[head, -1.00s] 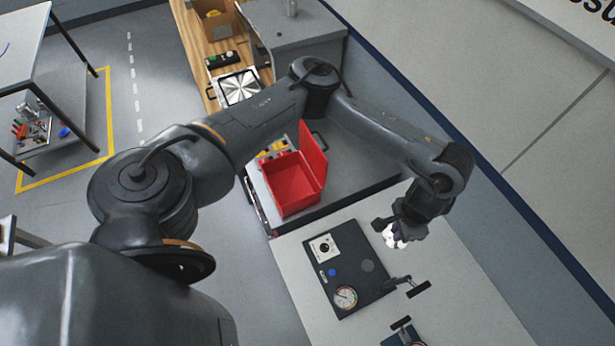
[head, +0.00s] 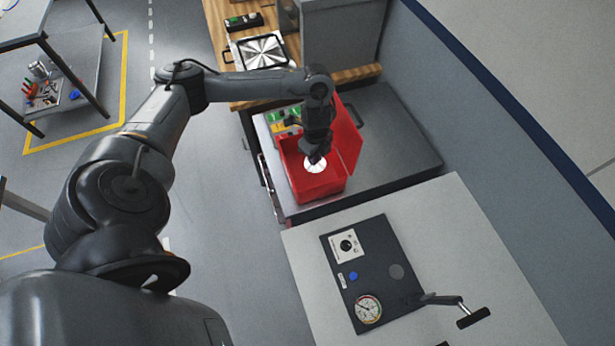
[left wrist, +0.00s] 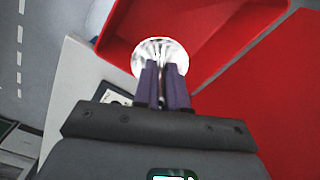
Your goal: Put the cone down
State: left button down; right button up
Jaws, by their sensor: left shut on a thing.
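My left gripper (head: 317,157) is over the open red box (head: 322,188), pointing down. It is shut on a shiny white-silver round part, which I take for the cone (head: 315,166). In the left wrist view the purple fingers (left wrist: 162,84) close on the cone (left wrist: 160,50), with the red box (left wrist: 225,30) behind it. The cone appears at or just inside the box opening; I cannot tell whether it touches the box. My right gripper is not in view.
The red box's raised lid (head: 349,140) stands right beside the arm. A dark panel (head: 375,270) with a gauge lies on the pale table in front. A metal-topped tray (head: 262,50) is behind on the wooden bench. Grey counter right of the box is clear.

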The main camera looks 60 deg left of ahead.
pick_arm(q)
jog(key=s+a+f+m+b, duration=0.1)
jog(key=a+f+m+b, duration=0.1)
jog(key=a+f, duration=0.15)
send_over(304, 174)
notch_tip(304, 174, down, 6)
jog(key=shift+s+r, duration=0.1)
notch_tip(304, 174, down, 3)
jog(key=shift+f, duration=0.2)
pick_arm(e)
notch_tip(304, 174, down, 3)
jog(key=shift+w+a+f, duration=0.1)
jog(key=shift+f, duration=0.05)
pick_arm(q)
jog(key=shift+f, duration=0.1)
jog(key=c, duration=1.2)
grip_release()
